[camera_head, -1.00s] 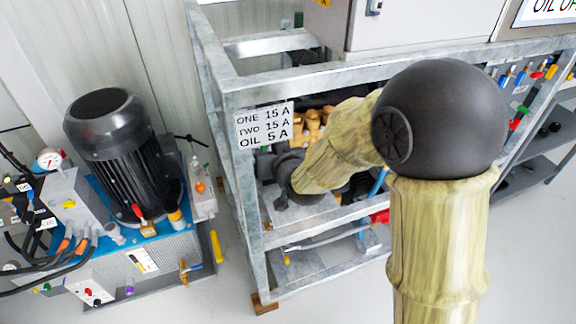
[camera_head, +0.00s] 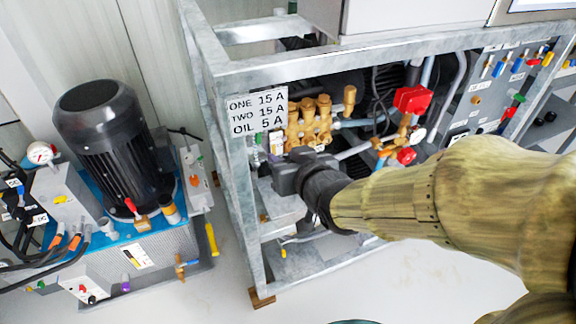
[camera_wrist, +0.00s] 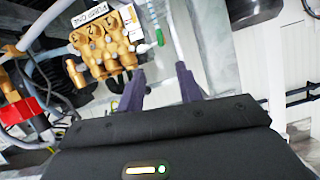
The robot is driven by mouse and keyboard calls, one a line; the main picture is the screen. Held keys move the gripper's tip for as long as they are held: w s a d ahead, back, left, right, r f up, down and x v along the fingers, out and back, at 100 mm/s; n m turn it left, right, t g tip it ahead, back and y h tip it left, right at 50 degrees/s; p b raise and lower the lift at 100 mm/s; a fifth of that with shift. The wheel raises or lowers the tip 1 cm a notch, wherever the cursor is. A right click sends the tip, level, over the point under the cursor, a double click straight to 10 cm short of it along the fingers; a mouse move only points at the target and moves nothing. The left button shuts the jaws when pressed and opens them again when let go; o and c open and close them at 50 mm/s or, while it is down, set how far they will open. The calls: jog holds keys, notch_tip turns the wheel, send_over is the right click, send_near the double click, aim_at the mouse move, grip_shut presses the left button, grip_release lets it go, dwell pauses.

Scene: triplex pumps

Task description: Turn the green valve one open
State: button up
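A small green valve handle (camera_wrist: 158,36) shows in the wrist view, beside the brass pump (camera_wrist: 100,45) with the "PUMP ONE" label. It lies beyond my fingertips, roughly in line with the gap between them, and appears untouched.
The galvanized frame's top rail (camera_head: 400,50) and corner post (camera_head: 240,190) border the pump. A sign (camera_head: 257,110) hangs at the corner. Red valves (camera_head: 412,99) sit right of the pump. A black motor unit (camera_head: 110,140) stands left. Floor at front is clear.

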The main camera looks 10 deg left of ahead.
jog(key=shift+s+d, duration=0.15)
jog(key=shift+s, duration=0.05)
jog(key=shift+c, duration=0.2)
jog(key=shift+w+d, duration=0.1)
jog(key=shift+d, duration=0.05)
jog(key=c, duration=0.4)
jog(key=d+f+g+h, duration=0.1)
jog(key=d+f, duration=0.1)
jog(key=d, duration=0.1)
jog(key=d+f+m+h, duration=0.1)
jog(key=d+f+h, duration=0.1)
jog(key=d+f, duration=0.1)
jog(key=w+d+f+m+g+h, duration=0.1)
jog(key=d+f, duration=0.1)
jog(key=d, duration=0.2)
jog(key=shift+d+f+g+h, duration=0.2)
jog(key=shift+d+g+h, duration=0.05)
jog(key=shift+g+h, duration=0.05)
grip_shut()
jog(key=s+d+f+m+g+h, duration=0.1)
jog(key=s+d+f+g, duration=0.2)
jog(key=d, duration=0.3)
jog(key=s+d+f+m+g+h, duration=0.2)
jog(key=s+d+f+g, duration=0.1)
jog(key=d, duration=0.3)
jog(key=shift+s+f, duration=0.45)
jog(key=shift+s, duration=0.35)
jog(key=shift+d+m, duration=0.2)
jog(key=shift+m, duration=0.1)
